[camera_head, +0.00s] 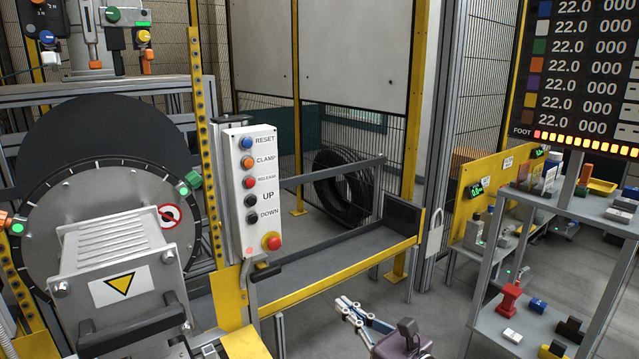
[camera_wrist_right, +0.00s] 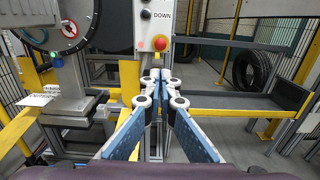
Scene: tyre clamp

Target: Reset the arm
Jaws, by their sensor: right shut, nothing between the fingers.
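My right gripper (camera_head: 345,304) is shut and empty. It is low at the bottom centre of the head view, below and to the right of the button panel, apart from it. In the right wrist view its blue-and-white fingers (camera_wrist_right: 158,76) meet just below the panel's red stop knob (camera_wrist_right: 161,43). The white panel (camera_head: 236,215) carries a blue RESET button (camera_head: 246,143), orange CLAMP, red RELEASE, black UP and DOWN buttons, and the red stop knob (camera_head: 271,241). The wrist view cuts off the panel above DOWN. My left gripper is not in view.
The grey clamp machine (camera_head: 120,240) with its round disc fills the left. A yellow-edged tray (camera_head: 340,264) lies behind my right gripper, with a black tyre (camera_head: 343,188) behind it. A grey shelf (camera_head: 510,325) with small parts stands right.

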